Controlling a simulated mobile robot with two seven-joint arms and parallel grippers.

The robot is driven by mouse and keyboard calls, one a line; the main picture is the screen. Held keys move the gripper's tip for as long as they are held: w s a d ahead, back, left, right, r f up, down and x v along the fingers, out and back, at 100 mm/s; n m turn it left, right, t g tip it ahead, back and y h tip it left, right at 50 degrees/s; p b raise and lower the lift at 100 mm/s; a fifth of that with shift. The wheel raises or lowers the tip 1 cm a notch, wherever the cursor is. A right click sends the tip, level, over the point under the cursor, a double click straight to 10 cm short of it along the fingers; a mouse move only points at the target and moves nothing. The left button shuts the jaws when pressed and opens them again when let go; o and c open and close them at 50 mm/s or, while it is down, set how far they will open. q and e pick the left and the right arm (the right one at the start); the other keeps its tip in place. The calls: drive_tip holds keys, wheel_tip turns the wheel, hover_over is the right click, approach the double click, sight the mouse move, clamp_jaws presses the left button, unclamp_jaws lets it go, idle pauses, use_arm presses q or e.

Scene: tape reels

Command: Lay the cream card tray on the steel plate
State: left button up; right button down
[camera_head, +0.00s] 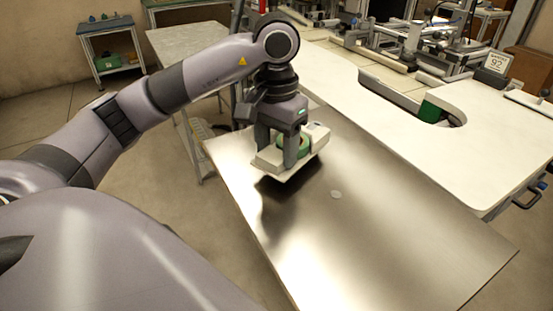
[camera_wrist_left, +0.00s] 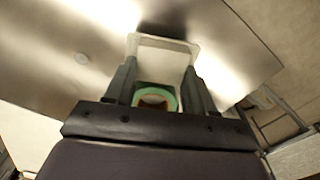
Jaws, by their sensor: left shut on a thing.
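The cream card tray (camera_head: 268,164) hangs in my left gripper (camera_head: 278,160), above the far left part of the steel plate (camera_head: 390,240). A dark shadow lies on the plate below it, so the tray looks apart from the plate. A green reel (camera_head: 304,147) sits in the tray between the fingers. In the left wrist view the tray (camera_wrist_left: 163,50) reaches out past the two fingers, with the green ring (camera_wrist_left: 170,98) close to the palm. The steel plate (camera_wrist_left: 70,40) shows behind it. My right gripper is not in either view.
A small pale disc (camera_head: 336,194) lies on the plate. A white bench (camera_head: 460,150) with a cut-out and a sign reading 92 (camera_head: 496,62) stands right of the plate. A grey table (camera_head: 190,45) and a shelf unit (camera_head: 110,45) stand behind. The plate's front is clear.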

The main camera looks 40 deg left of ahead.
use_arm(q)
drive_tip(key=shift+f, duration=1.5)
drive_tip(key=o, duration=1.2)
drive_tip(key=shift+c, duration=0.2)
wheel_tip(320, 180, up, 12)
drive_tip(key=p, duration=0.2)
